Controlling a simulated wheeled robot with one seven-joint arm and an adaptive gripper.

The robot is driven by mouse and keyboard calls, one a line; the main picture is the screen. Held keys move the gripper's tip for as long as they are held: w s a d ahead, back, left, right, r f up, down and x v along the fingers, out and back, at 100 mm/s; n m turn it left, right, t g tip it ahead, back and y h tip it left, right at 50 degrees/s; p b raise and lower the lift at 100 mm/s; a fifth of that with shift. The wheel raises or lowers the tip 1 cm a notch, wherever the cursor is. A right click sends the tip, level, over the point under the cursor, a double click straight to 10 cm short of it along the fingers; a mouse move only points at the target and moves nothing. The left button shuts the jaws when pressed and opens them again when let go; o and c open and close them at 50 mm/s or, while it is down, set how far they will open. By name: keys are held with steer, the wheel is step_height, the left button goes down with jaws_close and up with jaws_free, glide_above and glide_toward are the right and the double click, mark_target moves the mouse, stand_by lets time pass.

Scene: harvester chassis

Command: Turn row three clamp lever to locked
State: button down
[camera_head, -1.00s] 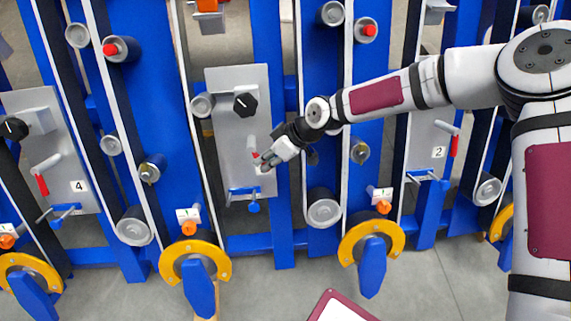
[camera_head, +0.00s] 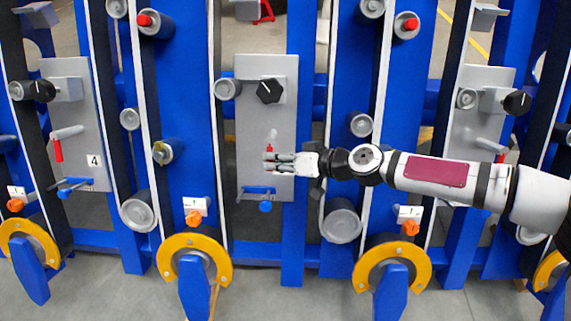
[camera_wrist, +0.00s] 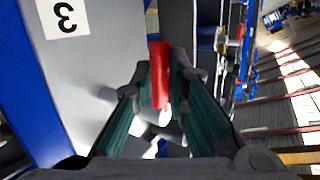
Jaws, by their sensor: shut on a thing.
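The row three clamp lever is grey with a red grip (camera_head: 269,148), on the grey centre panel (camera_head: 249,130). My gripper (camera_head: 268,162) reaches it from the right and covers its lower part in the head view. In the wrist view my gripper (camera_wrist: 160,82) is shut on the red grip (camera_wrist: 159,62), with one finger on each side. The lever's grey shaft (camera_wrist: 150,108) shows beyond the grip. The lever points roughly downward in the head view. A "3" label (camera_wrist: 63,15) is on the panel in the wrist view.
A black knob (camera_head: 269,90) sits above the lever and a blue clamp handle (camera_head: 265,206) below it. Neighbouring panels have similar levers, including one labelled 4 (camera_head: 94,160). Blue uprights and rollers stand close on both sides; grey floor lies in front.

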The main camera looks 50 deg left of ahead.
steer(key=shift+f, duration=0.1)
stand_by(0.3)
steer(key=c, duration=1.6)
jaws_free()
steer(key=shift+o, duration=0.2)
steer(key=v, duration=1.2)
